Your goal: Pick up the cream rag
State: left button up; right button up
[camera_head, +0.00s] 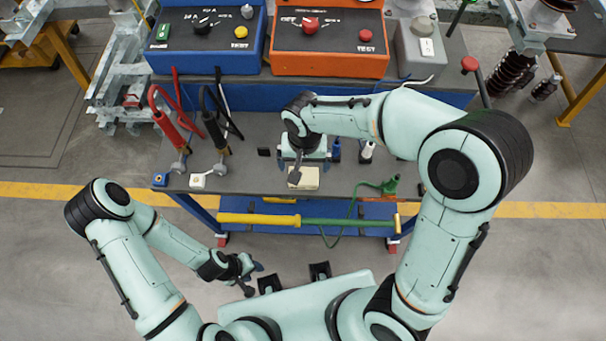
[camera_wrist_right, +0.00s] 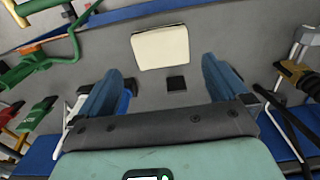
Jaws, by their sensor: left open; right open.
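The cream rag (camera_head: 308,180) is a small, folded-looking, flat square lying on the grey bench top near its front edge. In the right wrist view the rag (camera_wrist_right: 160,47) lies beyond the two blue fingertips, roughly centred between them and not touched. My right gripper (camera_head: 303,160) is above the bench at the rag's far side and partly covers it in the head view; it is open and empty (camera_wrist_right: 163,77). My left gripper (camera_head: 247,272) is open and empty, low in front of the bench, well away from the rag.
A small black square (camera_head: 264,152) lies near the rag. Red and black clamps (camera_head: 168,125) stand at left, a green clamp (camera_head: 389,188) with cable at right. Blue (camera_head: 208,40) and orange (camera_head: 329,40) test boxes stand behind. Yellow and green rods (camera_head: 320,221) are below the front edge.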

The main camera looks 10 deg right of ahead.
aim_at(303, 176)
notch_tip(303, 176, down, 3)
jog(key=shift+w+f, duration=0.1)
jog(key=shift+w, duration=0.05)
notch_tip(303, 176, down, 5)
jog(key=shift+f, duration=0.1)
jog(key=c, duration=0.7)
